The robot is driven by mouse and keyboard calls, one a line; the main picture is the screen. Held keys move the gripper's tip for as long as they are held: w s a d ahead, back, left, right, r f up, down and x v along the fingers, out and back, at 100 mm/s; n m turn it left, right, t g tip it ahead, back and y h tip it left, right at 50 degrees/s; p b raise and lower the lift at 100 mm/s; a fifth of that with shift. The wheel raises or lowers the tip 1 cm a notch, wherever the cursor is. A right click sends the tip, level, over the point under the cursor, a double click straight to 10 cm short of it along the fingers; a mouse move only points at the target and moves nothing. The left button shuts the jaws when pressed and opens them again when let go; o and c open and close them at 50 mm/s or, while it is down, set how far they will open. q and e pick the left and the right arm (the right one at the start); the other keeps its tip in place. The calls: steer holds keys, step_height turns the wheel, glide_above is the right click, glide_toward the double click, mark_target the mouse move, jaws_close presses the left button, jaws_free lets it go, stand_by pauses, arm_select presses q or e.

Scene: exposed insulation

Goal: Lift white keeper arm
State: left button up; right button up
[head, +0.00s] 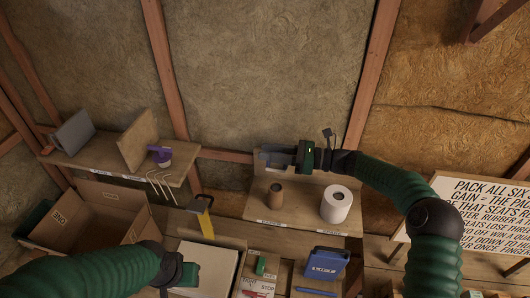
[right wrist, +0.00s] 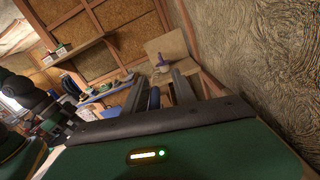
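Several thin white bent rods (head: 160,186) hang at the front edge of the left shelf; they are the only white arm-like parts I can make out, and I cannot tell which is the keeper arm. My right gripper (head: 272,157) is at the back panel above the middle shelf, pointing left, apart from the rods and to their right. In the right wrist view its two fingers (right wrist: 160,92) stand apart; a small blue shape shows between them, and I cannot tell whether it is near or far. My left gripper (head: 187,277) is low at the left beside a pale board; its fingers are unclear.
The middle shelf (head: 290,222) holds a brown cylinder (head: 275,195) and a white paper roll (head: 336,204). The left shelf (head: 100,160) holds upright boards and a purple item (head: 160,155). An open cardboard box (head: 75,232), a yellow-handled tool (head: 205,217) and a blue case (head: 326,263) are lower.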

steer(key=shift+w+d, duration=0.1)
steer(key=shift+d, duration=0.1)
arm_select(q)
steer(key=shift+w+d, duration=0.15)
steer(key=shift+d, duration=0.35)
arm_select(e)
steer(key=shift+a+r, duration=0.1)
